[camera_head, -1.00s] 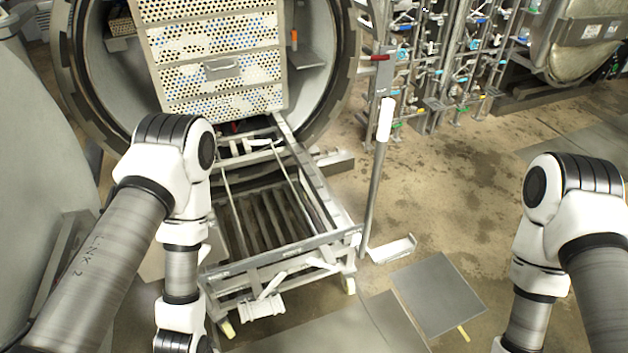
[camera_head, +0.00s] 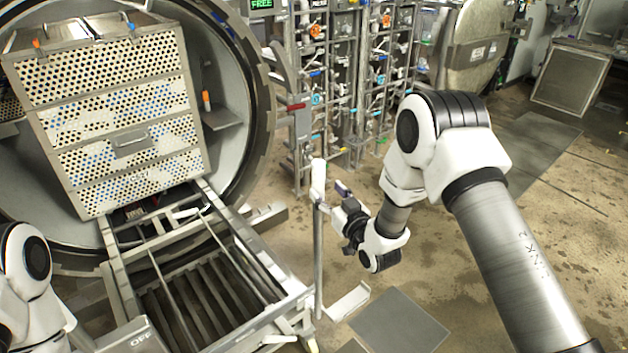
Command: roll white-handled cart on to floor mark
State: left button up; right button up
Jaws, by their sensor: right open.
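The cart (camera_head: 250,334) is a low grey metal frame with two rails and slats, standing at the autoclave's open mouth. A white handle (camera_head: 318,178) tops an upright post at its front right. My right gripper (camera_head: 342,192) is open, just right of the handle and very close to it; I cannot tell whether they touch. A dark grey square (camera_head: 400,322) lies flat on the floor right of the cart; I cannot tell whether it is the floor mark. My left gripper is out of view; only part of that arm shows at lower left.
The round autoclave (camera_head: 262,110) holds a stack of perforated baskets (camera_head: 120,145). Valve pipework (camera_head: 350,80) stands behind the handle. A white L-shaped piece (camera_head: 347,300) sits at the post's foot. Open floor lies around the right arm.

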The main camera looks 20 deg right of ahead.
aim_at(322, 188)
jog(key=w, duration=0.3)
jog(key=w+a, duration=0.1)
jog(key=w, duration=0.1)
jog(key=shift+a+f+p, duration=0.1)
jog(key=shift+f+p, duration=0.15)
jog(key=shift+p, duration=0.15)
jog(key=shift+s+d+r, duration=0.1)
jog(key=shift+s+d, duration=0.1)
jog(key=shift+a, duration=0.1)
grip_shut()
